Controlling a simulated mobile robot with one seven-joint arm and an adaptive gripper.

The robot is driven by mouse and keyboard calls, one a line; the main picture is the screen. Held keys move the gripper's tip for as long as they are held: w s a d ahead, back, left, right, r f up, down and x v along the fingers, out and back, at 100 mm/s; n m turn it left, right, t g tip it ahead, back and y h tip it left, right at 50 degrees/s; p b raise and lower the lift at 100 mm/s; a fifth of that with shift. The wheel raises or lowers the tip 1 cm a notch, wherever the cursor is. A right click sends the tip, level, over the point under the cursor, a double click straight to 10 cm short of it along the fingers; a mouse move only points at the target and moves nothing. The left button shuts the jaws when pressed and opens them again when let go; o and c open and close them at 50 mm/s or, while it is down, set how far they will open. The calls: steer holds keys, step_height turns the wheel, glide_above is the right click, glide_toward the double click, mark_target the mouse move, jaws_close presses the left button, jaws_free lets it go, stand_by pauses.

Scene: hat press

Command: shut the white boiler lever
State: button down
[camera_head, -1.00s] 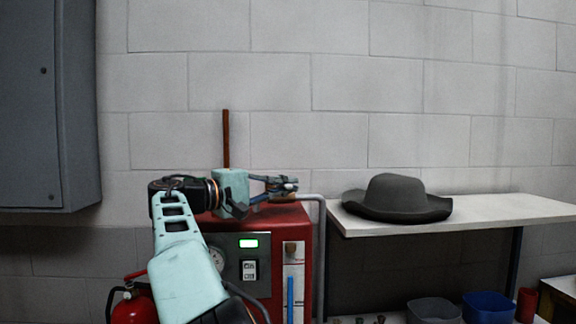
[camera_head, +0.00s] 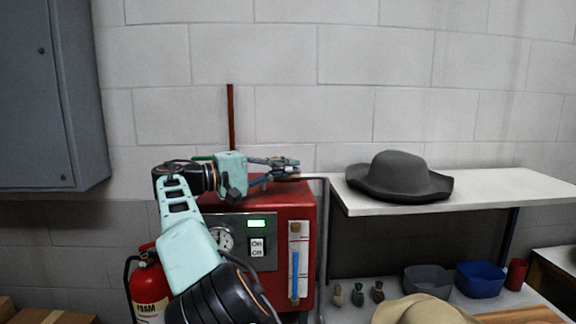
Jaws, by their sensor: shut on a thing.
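The red boiler (camera_head: 298,204) stands against the wall, with a lit green display, a gauge, an On/Off switch and a blue sight tube on its front. My gripper (camera_head: 292,165) is over the boiler's top right edge, beside the bend of the grey pipe (camera_head: 322,182). Its fingers are shut on a small part there, mostly hidden by the fingers. I cannot make out the white lever clearly, nor its angle. My arm covers the boiler's left side and part of its top.
A grey hat (camera_head: 400,174) lies on the white shelf (camera_head: 480,195) to the right. A fire extinguisher (camera_head: 148,290) stands left of the boiler. A tan hat (camera_head: 420,311), a grey bin (camera_head: 428,281) and a blue bin (camera_head: 480,279) are below the shelf.

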steer(key=c, duration=2.4)
jaws_free()
steer(key=shift+v, duration=3.75)
